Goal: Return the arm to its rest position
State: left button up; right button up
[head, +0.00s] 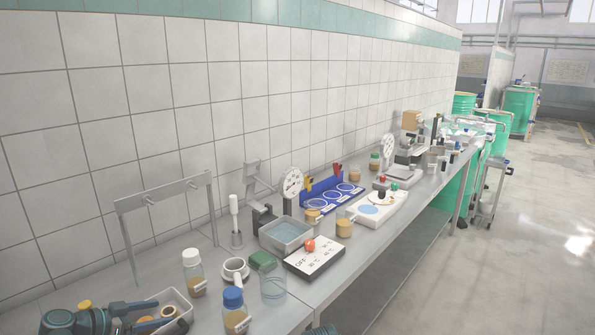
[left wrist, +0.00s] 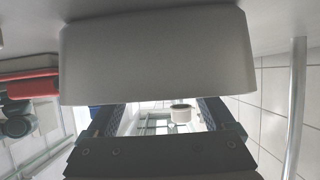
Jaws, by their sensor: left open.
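My left gripper (head: 160,312) is at the bottom left corner of the head view, low over the near end of the bench. Its two dark fingers are spread, with nothing held between them. In the left wrist view, its fingers (left wrist: 158,118) stand apart on either side of a gap. A small pale round vessel (left wrist: 180,114) shows through that gap, beyond the fingers. In the head view a grey tray (head: 178,296) with small round parts lies close behind and below the fingers; I cannot tell if they touch it.
The steel bench (head: 290,310) runs away along a tiled wall. Near the gripper stand a white-capped bottle (head: 194,272), a blue-capped bottle (head: 235,312), a glass beaker (head: 273,287) and a metal rack (head: 166,197). A black-and-white control panel (head: 314,258) lies further right. The floor at right is open.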

pick_arm(q)
jog(key=shift+b+x, duration=0.3)
jog(key=shift+x, duration=0.7)
jog(key=shift+w+f, duration=0.1)
jog(key=shift+f, duration=0.15)
jog(key=shift+r, duration=0.2)
pick_arm(e)
jog(key=shift+f, duration=0.5)
pick_arm(q)
jog(key=shift+f, duration=0.1)
pick_arm(e)
jog(key=shift+f, duration=0.1)
